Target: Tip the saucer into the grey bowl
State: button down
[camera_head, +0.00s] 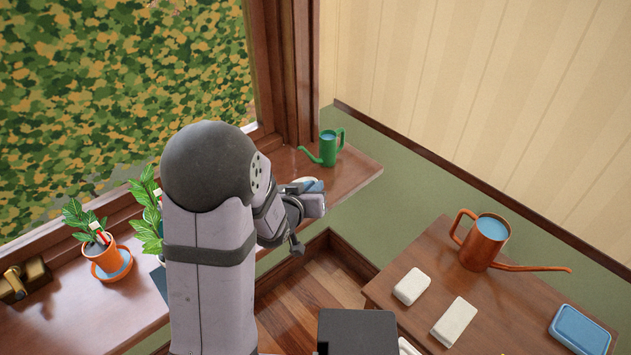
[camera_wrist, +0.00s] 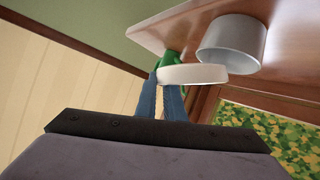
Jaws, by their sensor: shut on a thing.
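My gripper (camera_head: 312,200) is at the window sill and shut on a pale saucer (camera_head: 305,183), which is partly hidden by the gripper in the head view. In the wrist view the blue fingers (camera_wrist: 171,103) hold the saucer (camera_wrist: 192,75) by its edge, and its side faces the camera. The grey bowl (camera_wrist: 232,46) stands on the sill, close beside and partly behind the saucer in that view. I cannot tell whether they touch. The bowl is not seen in the head view. What the saucer holds is not clear; a bluish patch shows on it.
A green watering can (camera_head: 329,148) stands on the sill (camera_head: 355,178) near the gripper. A potted plant (camera_head: 105,250) in an orange saucer and a second plant (camera_head: 150,215) stand left.

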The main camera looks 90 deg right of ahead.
jog(key=shift+w+d+r+n+p, duration=0.15)
jog(key=shift+w+r+n+p, duration=0.2)
jog(key=shift+p, duration=0.35)
jog(key=n+g+p, duration=0.1)
jog(key=p, duration=0.1)
jog(key=w+r+n+g+p, duration=0.1)
jog(key=p, duration=0.2)
jog(key=shift+w+d+r+y+p, duration=0.15)
jog(key=shift+d+r+y+p, duration=0.15)
jog(key=shift+y, duration=0.1)
jog(key=shift+w, duration=0.1)
